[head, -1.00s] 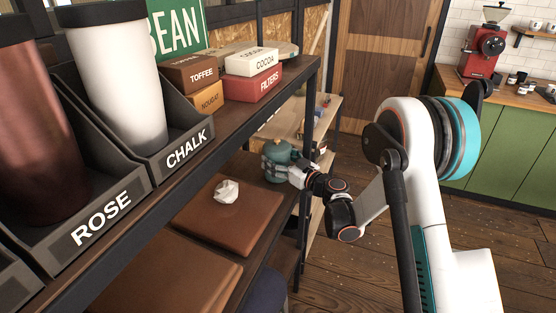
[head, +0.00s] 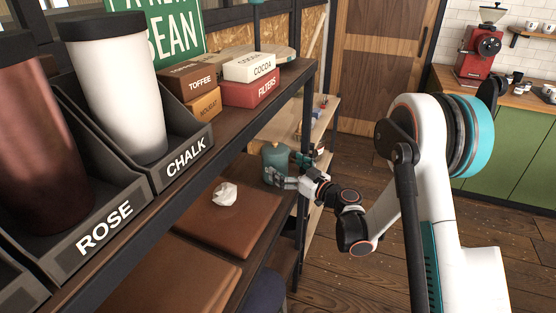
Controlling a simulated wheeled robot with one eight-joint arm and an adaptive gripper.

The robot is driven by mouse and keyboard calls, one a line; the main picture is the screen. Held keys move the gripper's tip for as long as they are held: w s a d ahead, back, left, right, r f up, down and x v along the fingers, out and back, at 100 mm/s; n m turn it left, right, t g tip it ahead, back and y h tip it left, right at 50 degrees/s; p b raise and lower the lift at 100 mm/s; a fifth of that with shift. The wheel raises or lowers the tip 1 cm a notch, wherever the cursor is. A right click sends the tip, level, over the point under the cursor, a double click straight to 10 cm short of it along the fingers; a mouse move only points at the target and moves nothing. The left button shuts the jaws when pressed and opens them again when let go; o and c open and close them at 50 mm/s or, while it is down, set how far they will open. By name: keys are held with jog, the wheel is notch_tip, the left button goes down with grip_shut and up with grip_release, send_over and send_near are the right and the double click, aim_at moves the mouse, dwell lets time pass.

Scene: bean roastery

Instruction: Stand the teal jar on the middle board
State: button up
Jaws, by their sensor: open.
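The teal jar (head: 274,157) stands upright on the lower shelf level, past the far end of a brown board (head: 255,228) with crumpled white paper on it. I cannot tell what surface lies under the jar. My gripper (head: 279,178) is at the jar's right side, low down, with its fingers open and pointing left. The fingers overlap the jar in the picture; I cannot tell if they touch it. Another brown board (head: 195,262) lies nearer. I cannot tell which board is the middle one.
Crumpled paper (head: 225,194) lies on the far visible board. The upper shelf holds the rose tumbler (head: 38,140), chalk tumbler (head: 122,95) and boxes, including the filters box (head: 250,90). A dark shelf post (head: 304,130) stands close to my gripper. Open floor lies right.

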jog(key=p+v, duration=0.1)
jog(key=v, duration=0.6)
jog(key=s+d+r+m+g+h, duration=0.25)
jog(key=s+r+g+h, duration=0.2)
jog(key=s+r, duration=0.75)
jog(key=s+d+m+h, duration=0.3)
jog(key=s+d, duration=0.3)
jog(key=s, duration=0.5)
jog(key=s+d+m+g+h, duration=0.1)
jog(key=s+d+m+h, duration=0.2)
jog(key=s, duration=0.9)
jog(key=d+h, duration=0.2)
jog(key=d, duration=0.1)
jog(key=shift+r, duration=0.2)
jog(key=shift+s, duration=0.15)
